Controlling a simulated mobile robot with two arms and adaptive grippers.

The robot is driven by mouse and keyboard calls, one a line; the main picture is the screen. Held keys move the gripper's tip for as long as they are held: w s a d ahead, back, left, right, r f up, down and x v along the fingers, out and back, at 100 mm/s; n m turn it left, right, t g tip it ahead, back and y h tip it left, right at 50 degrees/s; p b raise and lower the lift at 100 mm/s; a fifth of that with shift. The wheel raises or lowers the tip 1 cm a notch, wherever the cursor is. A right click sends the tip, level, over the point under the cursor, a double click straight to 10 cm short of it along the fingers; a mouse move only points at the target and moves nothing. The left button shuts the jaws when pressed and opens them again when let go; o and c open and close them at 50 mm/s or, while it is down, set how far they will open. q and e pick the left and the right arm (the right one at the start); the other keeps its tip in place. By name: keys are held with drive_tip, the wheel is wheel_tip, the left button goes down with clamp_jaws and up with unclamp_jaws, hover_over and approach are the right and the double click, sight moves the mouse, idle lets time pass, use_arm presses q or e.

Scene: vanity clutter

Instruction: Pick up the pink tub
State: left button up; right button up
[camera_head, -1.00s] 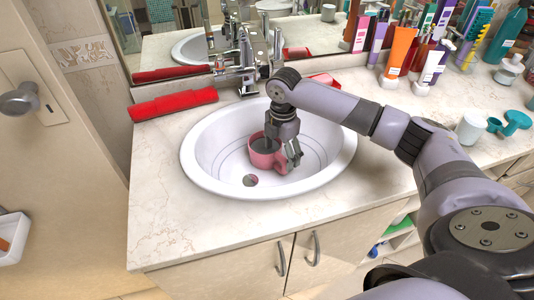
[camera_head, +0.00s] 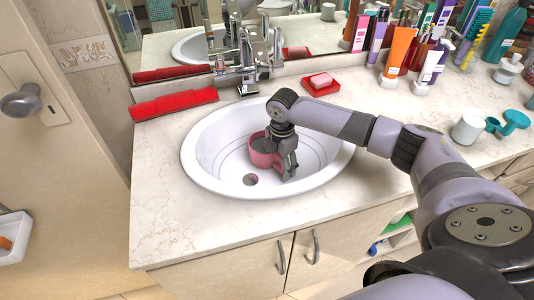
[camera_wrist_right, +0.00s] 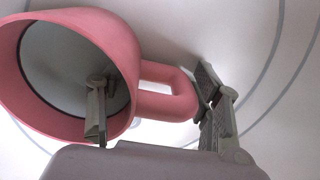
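The pink tub (camera_head: 263,158), a round cup shape with a loop handle, stands in the white sink basin (camera_head: 205,160), near the drain. My right gripper (camera_head: 284,160) is low in the basin at the tub's right side. In the right wrist view, the pink tub (camera_wrist_right: 118,50) fills the left, its open mouth in sight. The right gripper (camera_wrist_right: 155,112) is open there: one finger is in front of or inside the mouth, the other just beyond the handle's outer end. The tub's wall and handle lie between them. Contact with the handle cannot be told. My left gripper is not in view.
A chrome faucet (camera_head: 240,62) rises behind the basin. A red folded cloth (camera_head: 173,104) lies at left, and a red dish (camera_head: 322,85) with pink soap at back right. Tubes and bottles, including an orange tube (camera_head: 399,52), crowd the right. The front left counter is clear.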

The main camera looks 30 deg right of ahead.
drive_tip(key=shift+s, duration=0.1)
clamp_jaws()
idle(0.4)
drive_tip(key=shift+r, duration=0.15)
drive_tip(key=shift+r, duration=0.8)
drive_tip(key=shift+r+b, duration=0.4)
drive_tip(key=shift+r, duration=3.7)
drive_tip(key=shift+r+p, duration=0.8)
drive_tip(key=shift+r, duration=0.05)
wheel_tip(320, 180, up, 8)
drive_tip(key=p, duration=0.8)
drive_tip(key=shift+r, duration=0.15)
